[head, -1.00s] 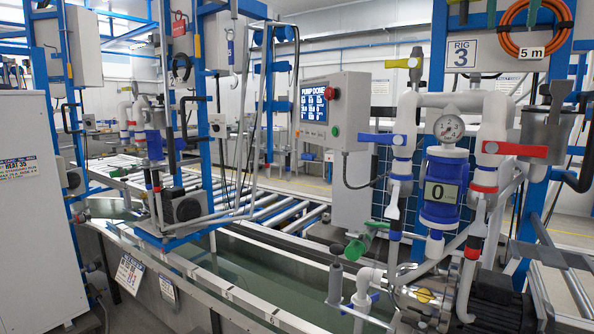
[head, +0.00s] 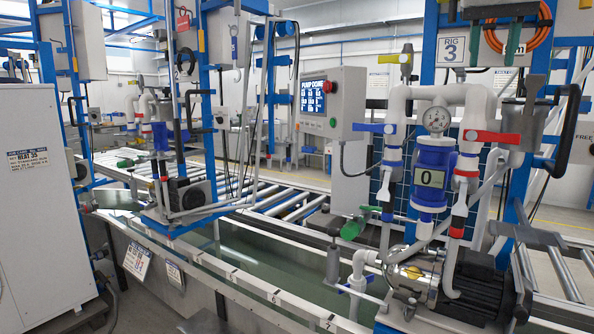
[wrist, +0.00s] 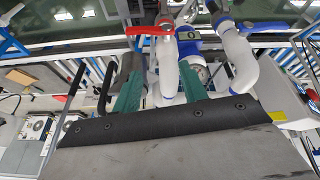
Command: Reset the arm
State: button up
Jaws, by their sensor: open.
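My gripper (head: 518,42) shows at the top right of the head view, pointing down in front of the coiled orange hose (head: 518,28). Its two dark green fingers are apart, with no object seen held between them. In the wrist view my gripper (wrist: 158,88) shows its green fingers spread beyond the grey gripper body. White pipes (wrist: 236,62), a red valve handle (wrist: 150,30) and a round gauge show past and beside the fingers. I cannot tell the exact distance to them. Most of my arm is outside the head view.
Rig 3 has white pipework, blue and red valve handles (head: 490,136), a gauge (head: 437,119) and a blue meter (head: 430,179) reading 0. A pump (head: 482,285) sits below. A water trough (head: 260,262) and roller conveyor (head: 290,203) lie left. A control panel (head: 331,105) stands behind.

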jog(key=s+a+f+n, duration=0.1)
jog(key=s+a+f, duration=0.1)
jog(key=s+f, duration=0.7)
jog(key=s+a+f+n+g+y, duration=0.1)
jog(key=s+a+f+n, duration=0.1)
jog(key=s+f, duration=0.8)
jog(key=s+a+f+n+g+y, duration=0.1)
jog(key=s+a+f, duration=0.3)
jog(key=s+f, duration=0.6)
notch_tip(320, 180, down, 11)
jog(key=shift+r+n, duration=0.2)
jog(key=shift+n, duration=0.2)
